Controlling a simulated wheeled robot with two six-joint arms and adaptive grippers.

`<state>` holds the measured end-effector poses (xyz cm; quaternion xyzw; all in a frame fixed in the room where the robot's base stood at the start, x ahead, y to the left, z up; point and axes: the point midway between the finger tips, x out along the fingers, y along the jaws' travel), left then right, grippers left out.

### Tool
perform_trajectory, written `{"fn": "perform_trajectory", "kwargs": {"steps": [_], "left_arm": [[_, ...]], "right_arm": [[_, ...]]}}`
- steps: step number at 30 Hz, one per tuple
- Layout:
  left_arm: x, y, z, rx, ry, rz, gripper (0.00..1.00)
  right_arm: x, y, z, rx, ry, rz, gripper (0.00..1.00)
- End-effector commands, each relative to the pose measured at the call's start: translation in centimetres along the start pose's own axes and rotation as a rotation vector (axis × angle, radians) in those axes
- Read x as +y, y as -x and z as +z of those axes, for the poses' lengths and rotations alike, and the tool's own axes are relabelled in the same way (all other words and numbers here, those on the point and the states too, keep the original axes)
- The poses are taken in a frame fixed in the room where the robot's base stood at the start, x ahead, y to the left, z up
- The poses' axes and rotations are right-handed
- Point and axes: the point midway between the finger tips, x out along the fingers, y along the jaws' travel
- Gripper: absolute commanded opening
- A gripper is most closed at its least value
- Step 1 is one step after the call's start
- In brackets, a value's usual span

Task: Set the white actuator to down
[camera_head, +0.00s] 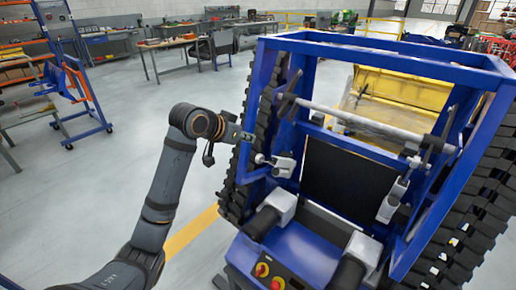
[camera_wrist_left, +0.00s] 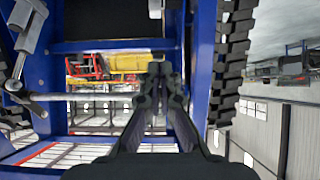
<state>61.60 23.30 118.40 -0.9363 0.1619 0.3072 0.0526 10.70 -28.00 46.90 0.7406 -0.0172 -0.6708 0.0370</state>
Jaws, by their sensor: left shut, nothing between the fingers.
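A blue tracked carrier frame (camera_head: 268,75) carries white actuator parts. A white rod-like actuator (camera_head: 393,201) stands tilted on the right inside the frame, and it also seems to show at the upper left of the left wrist view (camera_wrist_left: 28,42). A smaller white actuator part (camera_head: 284,166) sits on the left inside the frame. I cannot tell which one the task means. My left gripper (camera_head: 247,137) is at the frame's left post, above and left of the smaller part. In the left wrist view (camera_wrist_left: 160,72) its fingers are together and empty. My right gripper is not in view.
A white crossbar (camera_head: 375,125) spans the frame. Black tracks (camera_head: 250,125) flank it. Two white housings with black cylinders (camera_head: 282,204) and a panel with red and yellow buttons (camera_head: 268,277) sit low in front. A yellow bin (camera_head: 400,90) is behind.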

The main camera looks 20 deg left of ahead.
Motion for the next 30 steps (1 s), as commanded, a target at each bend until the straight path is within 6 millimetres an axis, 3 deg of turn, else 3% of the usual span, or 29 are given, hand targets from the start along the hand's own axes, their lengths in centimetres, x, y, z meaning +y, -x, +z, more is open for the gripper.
{"fn": "perform_trajectory", "kwargs": {"steps": [3,10,23,30], "left_arm": [[-0.3,0.5,-1.3,0.019,-0.004,0.005,0.00],[-0.2,-0.6,-1.4,0.017,-0.001,0.009,0.00],[0.0,-9.5,-1.6,0.015,-0.001,0.009,0.00],[-0.2,-8.4,1.7,0.015,-0.005,0.003,0.00]], "right_arm": [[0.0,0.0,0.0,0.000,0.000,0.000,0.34],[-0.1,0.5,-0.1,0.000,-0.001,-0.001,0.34],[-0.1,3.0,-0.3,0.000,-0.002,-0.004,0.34],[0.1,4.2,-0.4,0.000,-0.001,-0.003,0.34]]}}
